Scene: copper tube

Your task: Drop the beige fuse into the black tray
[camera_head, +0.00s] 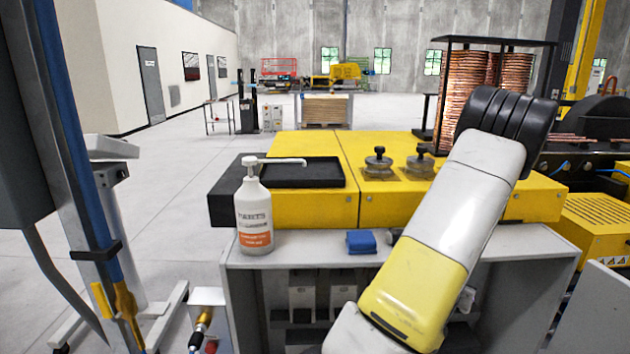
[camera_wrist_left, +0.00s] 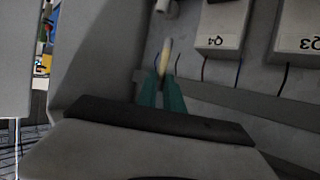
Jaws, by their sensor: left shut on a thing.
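My left gripper (camera_wrist_left: 163,78) shows in the left wrist view with its teal fingers closed together. It is shut on the beige fuse (camera_wrist_left: 166,53), a slim pale piece sticking out past the fingertips. The fuse is in front of a grey panel, beside white boxes marked Q4 and Q3; I cannot tell whether it touches anything there. The black tray (camera_head: 305,173) lies on the yellow machine top in the head view, left of centre, and looks empty. The fuse and left gripper cannot be made out in the head view. My right gripper is not in view.
A white bottle with a pump (camera_head: 253,222) stands in front of the tray, its spout reaching over it. A blue block (camera_head: 361,241) lies on the grey cabinet top (camera_head: 310,256). Two black-knobbed metal pieces (camera_head: 378,163) sit right of the tray. My arm link crosses the right side.

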